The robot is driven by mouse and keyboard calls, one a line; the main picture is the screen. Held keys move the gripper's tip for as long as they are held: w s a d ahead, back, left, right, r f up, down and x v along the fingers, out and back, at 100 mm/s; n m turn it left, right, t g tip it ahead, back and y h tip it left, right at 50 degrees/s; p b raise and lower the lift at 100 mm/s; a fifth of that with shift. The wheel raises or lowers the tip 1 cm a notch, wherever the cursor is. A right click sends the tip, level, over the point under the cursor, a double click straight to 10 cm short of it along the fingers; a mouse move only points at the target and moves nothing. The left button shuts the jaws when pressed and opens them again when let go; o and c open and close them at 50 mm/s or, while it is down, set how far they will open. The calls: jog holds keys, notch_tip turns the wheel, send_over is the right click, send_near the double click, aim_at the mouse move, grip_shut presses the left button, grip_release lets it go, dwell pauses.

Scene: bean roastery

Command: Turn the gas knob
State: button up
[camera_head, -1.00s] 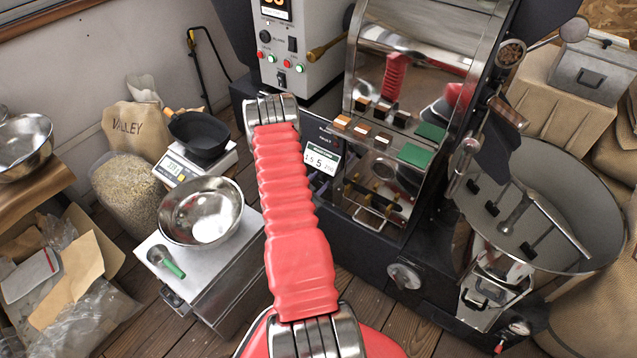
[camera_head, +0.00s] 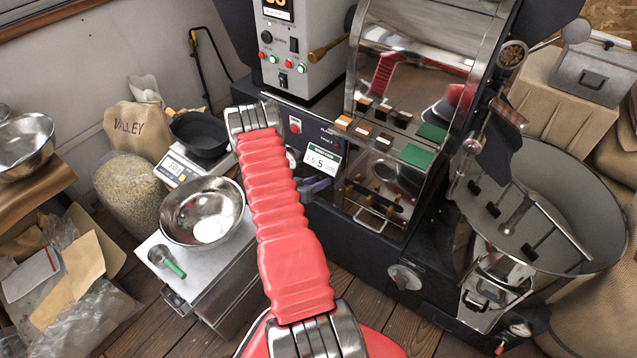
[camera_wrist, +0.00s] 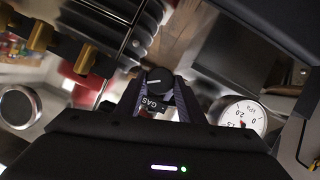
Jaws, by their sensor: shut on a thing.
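The gas knob (camera_wrist: 159,78) is a small black round knob with a pale mark on it, between my two fingers in the wrist view. A black label reading GAS (camera_wrist: 153,104) sits just below it in the picture. My gripper (camera_wrist: 158,88) is shut on the knob, with one ridged finger on each side. In the head view my gripper (camera_head: 316,184) shows as a small purplish-grey piece at the front of the roaster, right of my red arm. The knob itself cannot be made out there.
A pressure gauge (camera_wrist: 243,115) is close to my right finger in the wrist view. The black roaster (camera_head: 360,235) has a round cooling tray (camera_head: 600,215) at right. A steel bowl (camera_head: 203,211) stands on a white-topped cart left of my arm.

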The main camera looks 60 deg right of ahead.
jog(key=shift+w+n, duration=0.15)
jog(key=shift+n, duration=0.25)
jog(key=shift+g, duration=0.3)
jog(key=o, duration=1.1)
jog(key=shift+c, duration=0.2)
jog(key=v, duration=1.3)
jog(key=shift+a, duration=0.35)
jog(key=shift+w, duration=0.1)
